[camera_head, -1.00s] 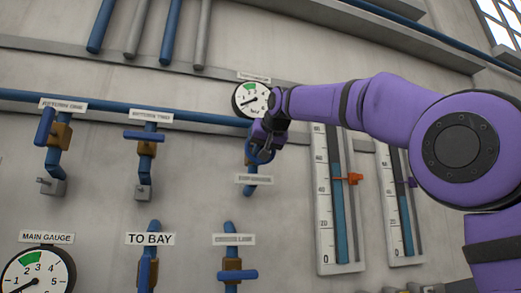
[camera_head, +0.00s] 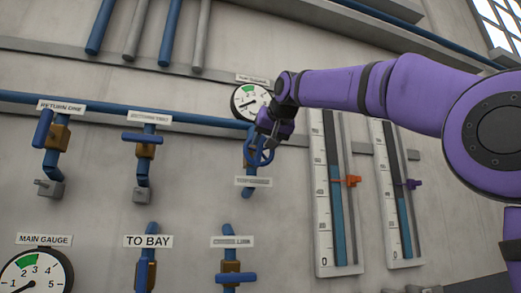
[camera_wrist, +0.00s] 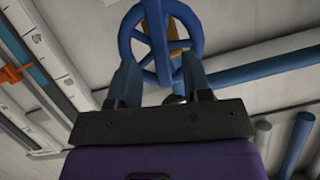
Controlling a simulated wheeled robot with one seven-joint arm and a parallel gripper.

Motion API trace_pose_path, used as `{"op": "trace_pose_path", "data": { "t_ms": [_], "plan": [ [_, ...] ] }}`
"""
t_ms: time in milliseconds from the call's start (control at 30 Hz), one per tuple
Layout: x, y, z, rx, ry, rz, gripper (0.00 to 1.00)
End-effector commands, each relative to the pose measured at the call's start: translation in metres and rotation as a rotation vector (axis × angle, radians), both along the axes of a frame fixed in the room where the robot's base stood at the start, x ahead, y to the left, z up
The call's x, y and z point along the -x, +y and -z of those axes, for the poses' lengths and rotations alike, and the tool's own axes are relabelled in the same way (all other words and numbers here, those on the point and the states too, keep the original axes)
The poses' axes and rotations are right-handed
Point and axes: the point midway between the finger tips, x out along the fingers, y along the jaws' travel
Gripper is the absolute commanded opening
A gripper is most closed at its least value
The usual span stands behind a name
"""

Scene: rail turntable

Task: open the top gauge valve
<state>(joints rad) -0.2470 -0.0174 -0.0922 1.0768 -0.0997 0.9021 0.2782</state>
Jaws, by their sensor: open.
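The top gauge valve is a blue spoked handwheel (camera_head: 259,151) on a blue pipe, below the small top gauge (camera_head: 250,101) and above a small label (camera_head: 253,182). In the wrist view the wheel (camera_wrist: 161,40) is at the top centre, with a brown valve body partly hidden behind it. My gripper (camera_head: 269,139) is at the wheel and covers part of it. In the wrist view my gripper (camera_wrist: 162,75) has its two fingers apart, at the lower left and lower right of the wheel. I cannot tell whether they touch the rim.
Return valves with blue levers (camera_head: 44,128) (camera_head: 142,138) are to the left. The cross link valve (camera_head: 235,277) is below. Two level gauges with an orange pointer (camera_head: 347,181) and a purple pointer (camera_head: 413,184) stand to the right. The main gauge (camera_head: 36,275) is at lower left.

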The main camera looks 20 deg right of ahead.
Motion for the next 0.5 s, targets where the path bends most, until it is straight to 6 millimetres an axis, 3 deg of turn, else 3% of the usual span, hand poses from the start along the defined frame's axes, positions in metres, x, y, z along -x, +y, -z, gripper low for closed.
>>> {"op": "trace_pose_path", "data": {
  "t_ms": [233,500],
  "plan": [
    [0.039,-0.003,-0.016,-0.001,0.000,0.000,0.45],
    [0.052,-0.004,-0.021,0.000,0.002,0.001,0.45]
  ]
}}
